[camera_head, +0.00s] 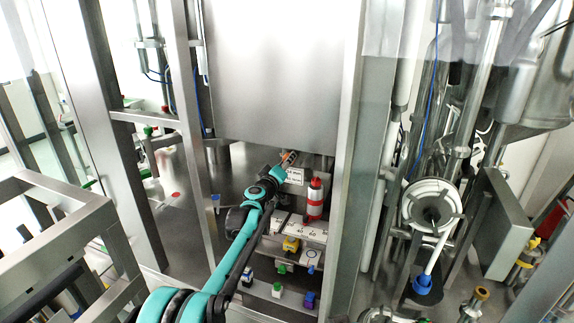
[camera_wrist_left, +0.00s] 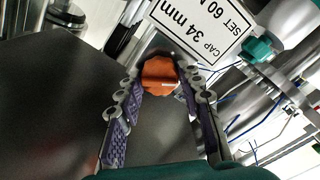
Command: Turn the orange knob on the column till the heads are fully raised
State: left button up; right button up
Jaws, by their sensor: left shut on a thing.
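The orange knob (camera_wrist_left: 158,73) shows in the left wrist view between the two fingers of my left gripper (camera_wrist_left: 158,80). The fingers are shut on it, one on each side. In the head view, my left gripper (camera_head: 284,164) reaches in under the large metal housing, and a small orange patch of the knob (camera_head: 290,156) shows at its tip. A white label (camera_wrist_left: 203,24) beside the knob reads "CAP 34 mm" and "SET 60 M", cut off at the edge. The heads cannot be made out in either view. My right gripper is not in view.
A large metal housing (camera_head: 283,70) hangs just above my left gripper. A red and white cylinder (camera_head: 315,199) stands right of my forearm. Coloured knobs, including a yellow one (camera_head: 290,244), sit on the panel below. A metal post (camera_head: 345,190) stands at the right.

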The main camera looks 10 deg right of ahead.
pick_arm(q)
jog(key=n+b, duration=0.1)
jog(key=n, duration=1)
dwell(0.5)
jog(key=o, duration=1.2)
jog(key=shift+c, duration=0.2)
jog(key=shift+a, duration=0.1)
jog(key=v, duration=1.2)
